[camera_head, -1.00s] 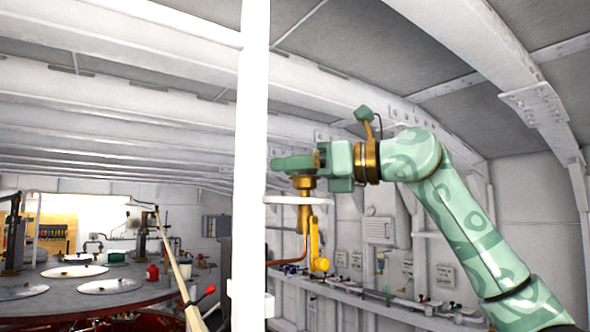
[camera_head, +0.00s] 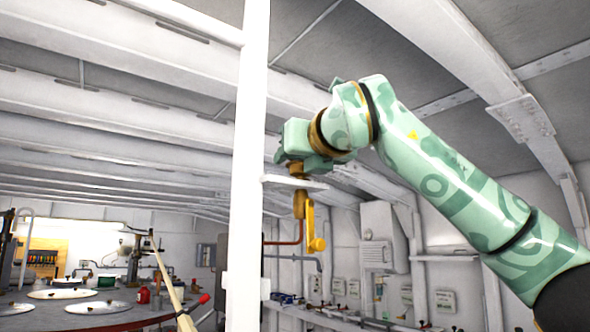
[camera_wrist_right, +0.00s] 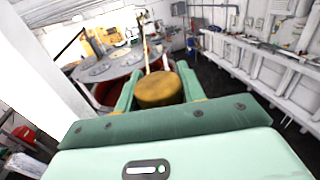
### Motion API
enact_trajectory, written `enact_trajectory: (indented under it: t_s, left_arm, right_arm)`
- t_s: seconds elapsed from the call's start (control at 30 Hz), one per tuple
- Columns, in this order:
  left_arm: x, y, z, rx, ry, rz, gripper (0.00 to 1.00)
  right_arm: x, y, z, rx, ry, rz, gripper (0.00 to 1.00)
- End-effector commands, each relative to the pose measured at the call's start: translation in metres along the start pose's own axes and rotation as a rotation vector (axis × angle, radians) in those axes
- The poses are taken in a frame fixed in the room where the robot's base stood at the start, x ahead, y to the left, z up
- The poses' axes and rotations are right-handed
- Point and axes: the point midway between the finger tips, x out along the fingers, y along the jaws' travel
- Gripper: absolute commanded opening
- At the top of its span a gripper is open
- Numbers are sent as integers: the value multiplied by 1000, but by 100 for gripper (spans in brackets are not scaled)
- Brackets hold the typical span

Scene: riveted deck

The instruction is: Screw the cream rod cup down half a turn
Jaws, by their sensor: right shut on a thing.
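My right gripper (camera_head: 297,160) is shut on a round brass-coloured cup (camera_wrist_right: 158,90). In the right wrist view, one green finger lies along each side of it. In the head view, the cup (camera_head: 298,170) shows just above a thin white plate (camera_head: 295,183), with most of it hidden by the gripper. A brass stem (camera_head: 299,205) and a yellow crank-like piece (camera_head: 315,235) hang below the plate. The held cup looks brass rather than cream. A cream pole (camera_head: 167,272) leans farther left, apart from my gripper. My left gripper is not in view.
A white post (camera_head: 248,150) stands left of my right gripper. A round dark table (camera_head: 100,318) with pale discs is at the left. Pipes, boxes and a ledge (camera_head: 340,312) line the right wall. White beams cross the ceiling.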

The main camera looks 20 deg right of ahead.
Motion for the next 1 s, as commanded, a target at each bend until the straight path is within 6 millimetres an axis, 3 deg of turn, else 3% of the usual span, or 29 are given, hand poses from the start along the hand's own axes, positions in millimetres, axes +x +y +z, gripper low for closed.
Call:
enact_trajectory:
  t_s: [0.3, 0.83, 0.87, 0.9, 1.0]
  left_arm:
    - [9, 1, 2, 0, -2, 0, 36]
    - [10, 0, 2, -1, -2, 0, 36]
    - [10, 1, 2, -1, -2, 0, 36]
    - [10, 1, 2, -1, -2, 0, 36]
    - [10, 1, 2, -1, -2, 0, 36]
  right_arm:
    - [-2, -3, 4, -1, -10, -114, 16]
    - [-2, -4, 5, -1, -10, -134, 16]
    - [-2, -4, 5, -1, -10, -134, 48]
    - [-2, -4, 4, -1, -9, -133, 59]
    - [-1, -4, 3, -1, -7, -133, 61]
